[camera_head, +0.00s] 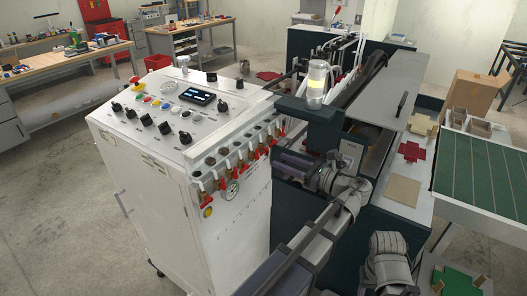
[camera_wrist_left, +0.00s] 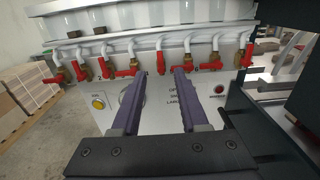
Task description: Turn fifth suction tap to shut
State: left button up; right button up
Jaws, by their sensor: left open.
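A row of suction taps with red handles (camera_head: 241,164) runs along the right edge of the white control cabinet (camera_head: 158,190). In the left wrist view the taps hang from white pipes with brass bodies. One red handle (camera_wrist_left: 161,62) points straight down beyond the gap between my fingertips; others lie sideways or slant. Which tap is the fifth is hard to tell. My left gripper (camera_head: 283,163) has purple fingers and is open, facing the taps from the right. It also shows in the wrist view (camera_wrist_left: 160,72), with nothing between its fingers. My right gripper is out of view.
Knobs, buttons and a small screen (camera_head: 196,96) sit on the cabinet top. Dark machine framing is close to the right of the taps. Open floor lies left of the cabinet.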

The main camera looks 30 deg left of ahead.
aim_at(256, 154)
pick_arm(q)
jog(key=a, duration=0.7)
jog(key=shift+w+a, duration=0.25)
jog(key=shift+a, duration=0.1)
grip_shut()
